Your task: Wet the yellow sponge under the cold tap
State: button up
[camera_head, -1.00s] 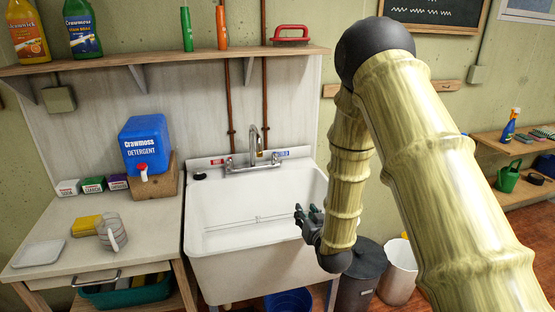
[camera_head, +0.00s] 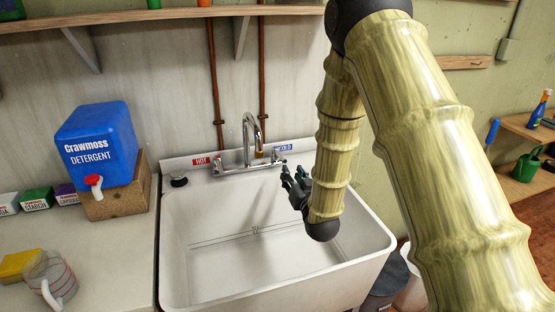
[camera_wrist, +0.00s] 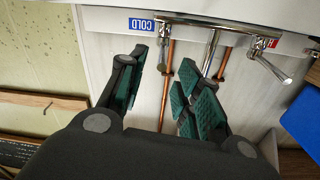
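The yellow sponge (camera_head: 20,264) lies on the counter left of the sink, partly hidden by a clear measuring cup (camera_head: 50,280). The white sink (camera_head: 225,265) looks empty. Its chrome tap (camera_head: 249,140) has a red HOT label at left and a blue COLD label (camera_head: 284,146) at right. The cold handle (camera_head: 277,157) sits by that label; no water shows from the spout. My gripper (camera_head: 293,178) is over the sink's back right, just in front of the cold handle. In the wrist view its fingers (camera_wrist: 165,88) are apart and empty, with the cold handle (camera_wrist: 164,32) beyond them.
A blue detergent jug (camera_head: 97,145) stands on a wooden block at the counter's back, beside small boxes (camera_head: 38,199). A shelf (camera_head: 150,16) crosses above the tap. Copper pipes (camera_head: 215,90) run up the wall. The sink basin is open.

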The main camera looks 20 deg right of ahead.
aim_at(283, 159)
jog(key=shift+w+r, duration=0.4)
jog(key=shift+r, duration=0.25)
jog(key=w, duration=0.2)
jog(key=w+p, duration=0.1)
jog(key=w, duration=0.2)
jog(key=w+f, duration=0.1)
jog(key=w, duration=0.1)
jog(key=shift+w+a, duration=0.2)
jog(key=shift+a, duration=0.05)
jog(key=shift+w+r+p, duration=0.15)
jog(key=shift+w+p, duration=0.1)
jog(key=shift+p, duration=0.05)
jog(key=shift+r, duration=0.4)
jog(key=shift+w+f, duration=0.45)
jog(key=shift+s+r, duration=0.15)
jog(key=shift+c, duration=0.4)
jog(key=shift+s+r, duration=0.1)
jog(key=c, duration=0.4)
grip_shut()
